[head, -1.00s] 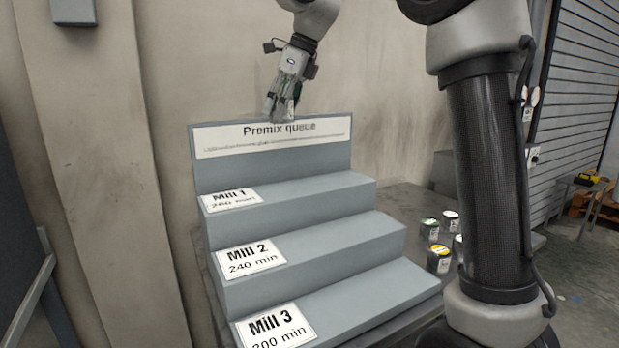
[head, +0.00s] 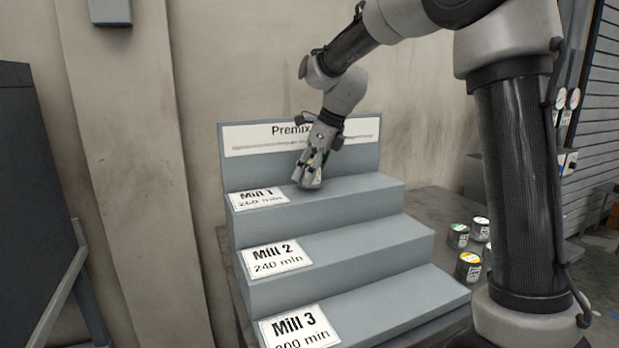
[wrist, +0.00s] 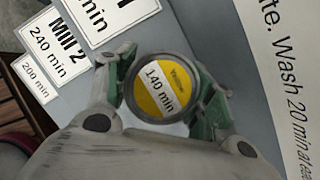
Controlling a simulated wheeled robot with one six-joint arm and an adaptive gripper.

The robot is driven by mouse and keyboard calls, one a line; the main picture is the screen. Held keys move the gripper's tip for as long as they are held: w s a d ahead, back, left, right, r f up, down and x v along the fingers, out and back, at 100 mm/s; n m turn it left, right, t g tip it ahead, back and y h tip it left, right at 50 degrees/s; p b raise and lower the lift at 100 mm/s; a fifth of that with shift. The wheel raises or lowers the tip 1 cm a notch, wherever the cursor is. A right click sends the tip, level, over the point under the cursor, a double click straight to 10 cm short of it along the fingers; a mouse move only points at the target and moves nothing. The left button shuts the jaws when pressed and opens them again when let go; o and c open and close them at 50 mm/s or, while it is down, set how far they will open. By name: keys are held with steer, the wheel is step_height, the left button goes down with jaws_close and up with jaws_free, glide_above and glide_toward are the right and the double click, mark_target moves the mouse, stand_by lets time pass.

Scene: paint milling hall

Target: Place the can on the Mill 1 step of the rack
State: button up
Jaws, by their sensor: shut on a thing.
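The rack (head: 410,230) is a grey stepped stand. Its top step, the Mill 1 step (head: 355,187), has a white label (head: 258,199) at its left. My gripper (head: 309,178) points down at the Mill 1 step, right of that label. In the wrist view my gripper (wrist: 168,85) is shut on a can (wrist: 158,92) with a yellow lid marked 140 min. The fingers hold it from both sides. In the head view the fingers mostly hide the can, and I cannot tell whether it touches the step.
The Mill 2 (head: 276,257) and Mill 3 (head: 298,328) labels mark the lower, empty steps. The Premix queue back panel (head: 360,158) stands behind my gripper. Other cans, one yellow-lidded (head: 468,266) and one green-lidded (head: 458,236), stand on the table right of the rack.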

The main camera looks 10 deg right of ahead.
steer(key=shift+f, duration=0.75)
steer(key=shift+f, duration=0.1)
steer(key=o, duration=1.1)
